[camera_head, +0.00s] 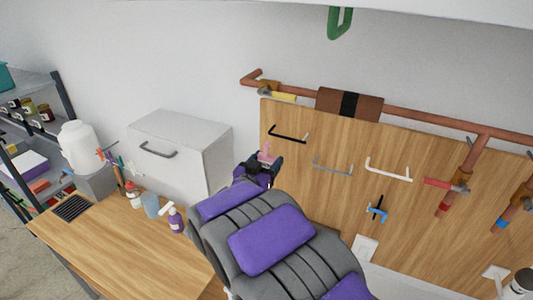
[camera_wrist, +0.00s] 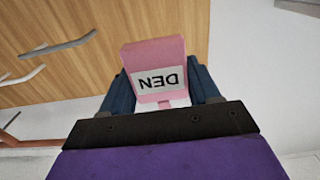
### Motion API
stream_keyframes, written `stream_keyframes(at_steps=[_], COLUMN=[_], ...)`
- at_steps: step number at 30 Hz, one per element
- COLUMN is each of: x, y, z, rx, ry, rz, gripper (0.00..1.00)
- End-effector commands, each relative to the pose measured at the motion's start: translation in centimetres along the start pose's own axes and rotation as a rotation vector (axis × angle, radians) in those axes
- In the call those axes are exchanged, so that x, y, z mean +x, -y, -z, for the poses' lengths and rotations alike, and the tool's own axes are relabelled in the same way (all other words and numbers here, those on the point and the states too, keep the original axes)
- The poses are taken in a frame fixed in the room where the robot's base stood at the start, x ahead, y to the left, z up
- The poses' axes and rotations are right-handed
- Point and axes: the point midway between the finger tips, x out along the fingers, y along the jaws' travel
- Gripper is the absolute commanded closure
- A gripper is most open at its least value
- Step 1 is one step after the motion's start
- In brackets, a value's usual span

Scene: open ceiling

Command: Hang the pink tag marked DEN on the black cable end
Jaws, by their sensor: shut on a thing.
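A grey cable end (camera_head: 332,167) and a white one (camera_head: 388,170) are to the right on the board (camera_head: 320,135). A copper pipe (camera_head: 420,118) runs above. A white cabinet (camera_head: 178,160) stands at left. Bottles, including a purple one (camera_head: 176,220), are on the wooden worktop (camera_head: 130,250).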

Motion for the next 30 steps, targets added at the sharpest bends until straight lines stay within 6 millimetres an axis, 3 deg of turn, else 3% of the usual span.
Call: stream_keyframes(at_steps=[5,14,30], x=[0.3,-0.2,4.2], y=[-0.6,0.8,-0.7], z=[0.0,-0.3,0.1], rx=[0.003,-0.011,0.001], ry=[0.001,0.001,0.001], rz=[-0.003,-0.002,-0.006], gripper=[0.73,0.73,0.73])
